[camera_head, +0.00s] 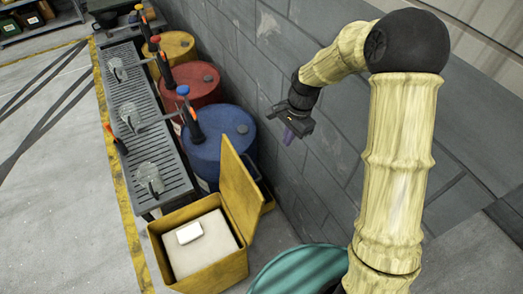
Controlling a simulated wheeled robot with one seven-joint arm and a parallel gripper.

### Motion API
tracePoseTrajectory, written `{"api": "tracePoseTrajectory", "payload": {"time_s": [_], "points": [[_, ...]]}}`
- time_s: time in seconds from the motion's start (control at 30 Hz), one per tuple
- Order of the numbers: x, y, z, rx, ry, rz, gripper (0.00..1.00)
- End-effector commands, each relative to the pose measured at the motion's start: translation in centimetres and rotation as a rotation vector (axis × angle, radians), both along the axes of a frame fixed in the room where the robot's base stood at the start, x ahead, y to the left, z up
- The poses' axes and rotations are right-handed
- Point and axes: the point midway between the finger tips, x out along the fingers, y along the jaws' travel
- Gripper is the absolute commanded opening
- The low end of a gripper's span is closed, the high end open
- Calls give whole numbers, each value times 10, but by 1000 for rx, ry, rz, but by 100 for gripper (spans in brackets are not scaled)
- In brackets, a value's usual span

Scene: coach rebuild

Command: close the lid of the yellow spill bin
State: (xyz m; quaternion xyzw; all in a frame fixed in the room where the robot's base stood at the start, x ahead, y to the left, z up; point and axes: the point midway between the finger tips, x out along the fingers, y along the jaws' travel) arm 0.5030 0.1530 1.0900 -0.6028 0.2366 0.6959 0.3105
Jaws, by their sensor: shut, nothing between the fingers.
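The yellow spill bin (219,272) stands on the floor at the lower middle of the head view. Its yellow lid (240,191) is open, standing upright along the bin's right side. Inside the bin is a pale grey filling with a small white block (189,233) on top. My gripper (287,137) is above and to the right of the lid, in front of the grey block wall. It is shut and empty, apart from the lid and the bin.
Blue (222,150), red (190,92) and yellow (175,46) drums stand behind the bin. A dark grated bench (140,110) with fittings runs along their left. A teal rounded object (296,270) is right of the bin. The wall (320,160) is close behind my gripper. Open floor lies left.

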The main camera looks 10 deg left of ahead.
Motion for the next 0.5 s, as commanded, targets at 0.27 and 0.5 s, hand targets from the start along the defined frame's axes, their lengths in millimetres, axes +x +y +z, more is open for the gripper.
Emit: {"api": "tracePoseTrajectory", "payload": {"time_s": [0.27, 0.5], "points": [[14, 28, -1, 18, 78, -138, 0], [13, 28, -2, 18, 75, -134, 0]]}}
